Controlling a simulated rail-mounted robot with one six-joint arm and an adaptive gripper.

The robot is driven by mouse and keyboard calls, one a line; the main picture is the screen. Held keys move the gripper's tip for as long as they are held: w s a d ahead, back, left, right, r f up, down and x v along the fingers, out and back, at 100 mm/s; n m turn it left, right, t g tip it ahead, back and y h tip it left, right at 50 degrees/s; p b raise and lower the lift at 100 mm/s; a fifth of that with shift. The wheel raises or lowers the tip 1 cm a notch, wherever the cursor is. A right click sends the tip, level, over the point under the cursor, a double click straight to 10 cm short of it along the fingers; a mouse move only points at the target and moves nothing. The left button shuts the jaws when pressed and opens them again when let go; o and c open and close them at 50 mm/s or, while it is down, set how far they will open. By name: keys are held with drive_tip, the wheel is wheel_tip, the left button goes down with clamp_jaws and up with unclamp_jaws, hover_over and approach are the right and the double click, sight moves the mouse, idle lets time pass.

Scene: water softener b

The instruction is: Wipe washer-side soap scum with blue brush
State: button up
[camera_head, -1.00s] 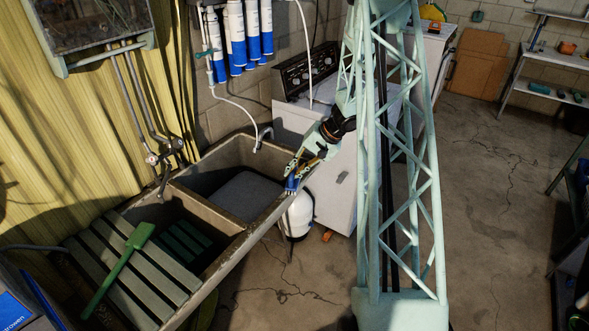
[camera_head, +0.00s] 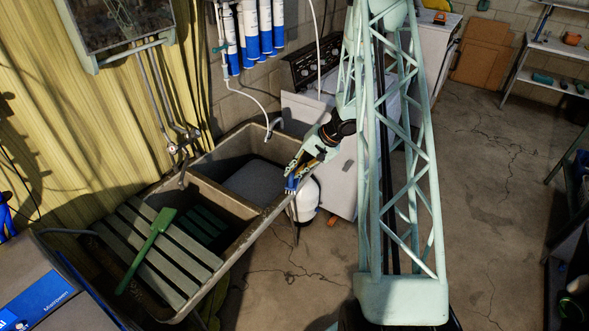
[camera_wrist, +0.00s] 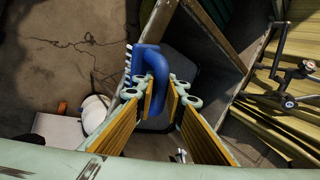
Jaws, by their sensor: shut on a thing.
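My gripper (camera_head: 298,172) is shut on the blue brush (camera_head: 291,184) at the outer right rim of the double sink (camera_head: 241,235). In the wrist view, the curved blue brush (camera_wrist: 157,72) sits at the tips of my gripper (camera_wrist: 160,95), its pale bristles facing left. The brush overlaps the sink's rim in both views; I cannot tell whether it touches. The white washer (camera_head: 338,172) with a dark control panel (camera_head: 318,66) stands behind the sink, partly hidden by my arm. The washer-side basin has a grey bottom (camera_head: 252,184). No soap scum can be made out.
A green long-handled tool (camera_head: 150,248) lies on slats (camera_head: 125,227) over the near basin. A white round tank (camera_head: 307,198) stands beside the sink under my gripper. Taps (camera_head: 180,150) and blue-white filters (camera_head: 250,35) are on the wall. Cracked floor at right is clear.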

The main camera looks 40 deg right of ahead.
drive_tip(key=shift+a+r+p, duration=0.1)
drive_tip(key=shift+r+p, duration=0.05)
drive_tip(key=shift+p, duration=0.2)
drive_tip(key=shift+w+d+r, duration=0.15)
drive_tip(key=shift+d+r, duration=0.1)
drive_tip(key=shift+r, duration=0.5)
drive_tip(key=shift+s+a+r+p, duration=0.2)
drive_tip(key=shift+r+p, duration=0.45)
drive_tip(key=shift+p, duration=0.25)
drive_tip(key=shift+w+d+r+p, duration=0.15)
drive_tip(key=shift+d+r+p, duration=0.1)
drive_tip(key=shift+p, duration=0.35)
wheel_tip(320, 180, up, 2)
drive_tip(key=p, duration=0.3)
drive_tip(key=shift+a+r, duration=0.1)
drive_tip(key=shift+r+p, duration=0.35)
drive_tip(key=shift+r, duration=0.8)
